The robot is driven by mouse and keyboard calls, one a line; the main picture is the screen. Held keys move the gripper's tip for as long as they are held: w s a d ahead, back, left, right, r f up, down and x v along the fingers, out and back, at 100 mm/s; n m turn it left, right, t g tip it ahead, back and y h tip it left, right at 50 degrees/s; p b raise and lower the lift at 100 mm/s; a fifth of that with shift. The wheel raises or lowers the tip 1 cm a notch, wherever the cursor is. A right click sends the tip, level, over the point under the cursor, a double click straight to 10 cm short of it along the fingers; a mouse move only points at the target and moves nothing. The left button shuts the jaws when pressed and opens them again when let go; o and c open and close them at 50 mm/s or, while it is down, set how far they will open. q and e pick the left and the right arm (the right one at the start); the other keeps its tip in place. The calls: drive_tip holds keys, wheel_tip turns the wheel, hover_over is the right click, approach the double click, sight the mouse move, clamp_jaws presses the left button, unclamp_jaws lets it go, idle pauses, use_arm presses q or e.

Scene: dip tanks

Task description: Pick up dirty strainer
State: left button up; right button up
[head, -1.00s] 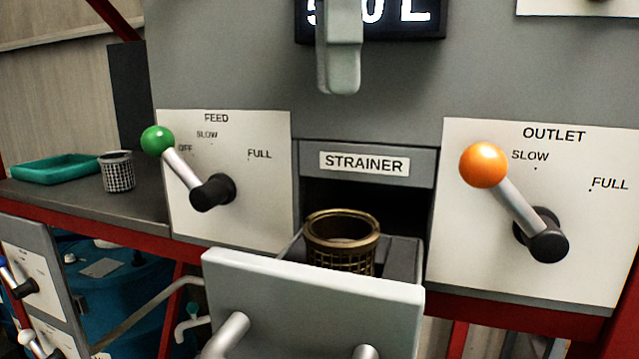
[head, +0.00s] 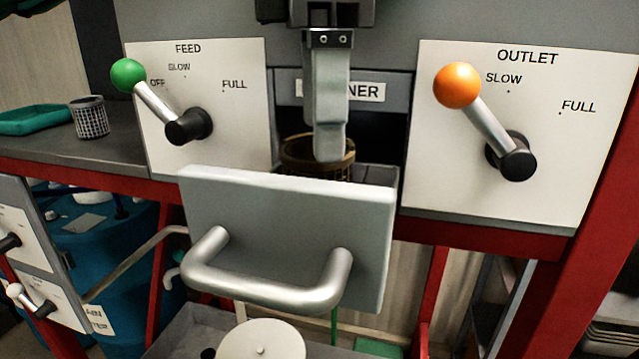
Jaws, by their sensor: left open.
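The dirty strainer (head: 300,152), a brown mesh basket with a thick rim, sits upright in the pulled-out drawer (head: 285,225) under the STRAINER label. My left gripper (head: 328,150) comes down from the top of the head view and is open. Its near finger covers part of the strainer's rim and part of the label; the other finger is hidden. Whether it touches the strainer, I cannot tell. The strainer's lower part is hidden behind the drawer front. My right gripper is not in view.
A clean grey mesh strainer (head: 90,117) and a teal tray (head: 36,120) stand on the left counter. The FEED lever with green knob (head: 128,75) and OUTLET lever with orange knob (head: 457,85) stick out on either side of the drawer. A metal handle (head: 265,285) juts from the drawer front.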

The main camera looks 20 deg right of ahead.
use_arm(q)
drive_tip(key=f, duration=0.1)
drive_tip(key=f+p, duration=0.2)
drive_tip(key=shift+s+a+f, duration=0.1)
drive_tip(key=shift+a+f, duration=0.2)
drive_tip(key=shift+f, duration=0.4)
drive_tip(key=shift+d, duration=0.15)
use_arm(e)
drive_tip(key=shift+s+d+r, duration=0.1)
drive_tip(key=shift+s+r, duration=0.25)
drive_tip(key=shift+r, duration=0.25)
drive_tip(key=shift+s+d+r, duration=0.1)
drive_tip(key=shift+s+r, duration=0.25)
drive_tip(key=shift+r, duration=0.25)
use_arm(q)
drive_tip(key=c, duration=1.1)
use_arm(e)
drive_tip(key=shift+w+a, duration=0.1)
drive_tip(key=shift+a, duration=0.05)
